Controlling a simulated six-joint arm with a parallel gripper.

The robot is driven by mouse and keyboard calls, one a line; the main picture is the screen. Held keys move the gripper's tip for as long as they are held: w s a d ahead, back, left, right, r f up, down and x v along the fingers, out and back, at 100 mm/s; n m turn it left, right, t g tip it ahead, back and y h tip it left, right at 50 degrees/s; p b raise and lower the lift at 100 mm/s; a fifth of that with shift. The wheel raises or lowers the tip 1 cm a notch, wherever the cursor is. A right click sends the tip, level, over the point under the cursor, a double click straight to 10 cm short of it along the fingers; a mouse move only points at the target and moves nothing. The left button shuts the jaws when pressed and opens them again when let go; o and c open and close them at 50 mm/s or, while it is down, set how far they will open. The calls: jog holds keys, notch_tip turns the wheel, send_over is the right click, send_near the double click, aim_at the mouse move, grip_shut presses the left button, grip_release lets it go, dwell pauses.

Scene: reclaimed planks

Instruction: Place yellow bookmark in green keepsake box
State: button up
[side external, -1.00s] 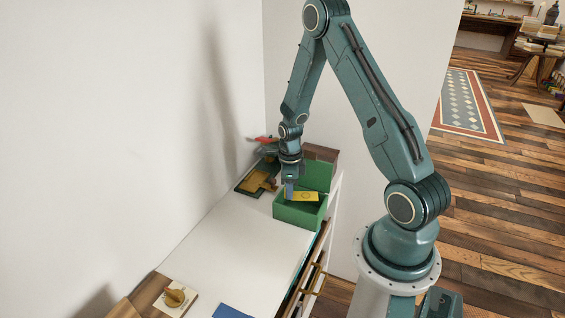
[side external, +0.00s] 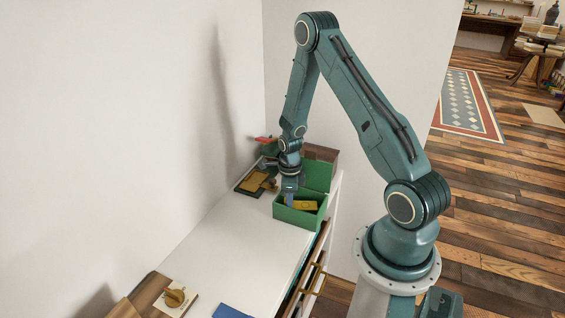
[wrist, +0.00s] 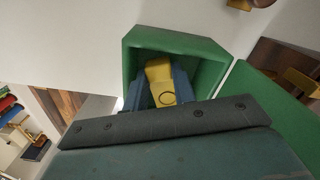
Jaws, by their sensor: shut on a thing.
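The green keepsake box (side external: 297,216) stands open at the far end of the white table, its lid (side external: 316,176) raised behind it. The box also shows in the wrist view (wrist: 134,52). My gripper (side external: 289,200) reaches down into the box opening and is shut on the yellow bookmark (side external: 303,205). In the wrist view the bookmark (wrist: 159,73) sits between the two blue fingers (wrist: 162,90), inside the box walls. I cannot tell whether the bookmark touches the box floor.
A dark tray with a tan piece (side external: 254,180) lies left of the box. A round brass object on a pale card (side external: 176,298) and a blue flat item (side external: 230,311) lie at the near end. The table's middle (side external: 235,240) is clear. A wall runs along the left.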

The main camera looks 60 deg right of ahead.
jog(key=shift+f, duration=0.45)
jog(key=o, duration=0.6)
jog(key=shift+o, duration=0.2)
jog(key=shift+r, duration=0.15)
notch_tip(320, 180, up, 13)
dwell(0.4)
dwell(0.6)
